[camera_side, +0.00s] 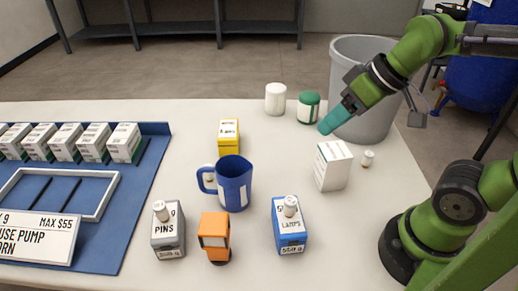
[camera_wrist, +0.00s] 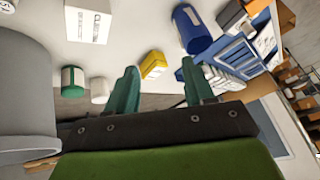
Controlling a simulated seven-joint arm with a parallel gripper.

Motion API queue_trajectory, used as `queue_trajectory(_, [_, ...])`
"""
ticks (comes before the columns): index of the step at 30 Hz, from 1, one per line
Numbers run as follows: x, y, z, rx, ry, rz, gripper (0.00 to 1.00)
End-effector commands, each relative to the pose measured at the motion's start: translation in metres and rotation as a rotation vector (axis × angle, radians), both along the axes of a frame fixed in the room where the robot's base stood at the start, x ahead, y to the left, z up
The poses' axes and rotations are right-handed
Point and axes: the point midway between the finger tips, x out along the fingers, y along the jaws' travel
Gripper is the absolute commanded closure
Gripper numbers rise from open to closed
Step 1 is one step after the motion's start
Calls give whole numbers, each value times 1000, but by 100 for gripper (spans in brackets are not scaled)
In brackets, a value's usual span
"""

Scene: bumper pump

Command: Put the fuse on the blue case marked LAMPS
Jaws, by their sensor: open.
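The blue case marked LAMPS (camera_side: 290,238) stands upright at the front middle of the table. My gripper (camera_side: 325,127) is above the table's back right, near the bin. Its fingers are apart and empty in the wrist view (camera_wrist: 157,68).
A grey bin (camera_side: 362,70) stands behind my gripper, close to it. A green can (camera_side: 308,107), white can (camera_side: 275,98) and yellow box (camera_side: 229,135) stand at the back. An orange item (camera_side: 214,235) is at the front. A blue tray (camera_side: 110,225) with several boxes fills the left.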

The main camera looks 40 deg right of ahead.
Motion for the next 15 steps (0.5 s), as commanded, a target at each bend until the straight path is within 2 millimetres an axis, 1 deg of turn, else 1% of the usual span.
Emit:
queue_trajectory(1, [-2, -4, 3, 38, -18, -97, 47])
queue_trajectory(3, [-3, -8, 5, 89, -31, -207, 47])
queue_trajectory(6, [-4, -12, 8, 139, -44, -307, 47])
queue_trajectory(9, [-5, -14, 9, 162, -48, -351, 47])
queue_trajectory(15, [-5, -14, 8, 167, -47, -357, 47])
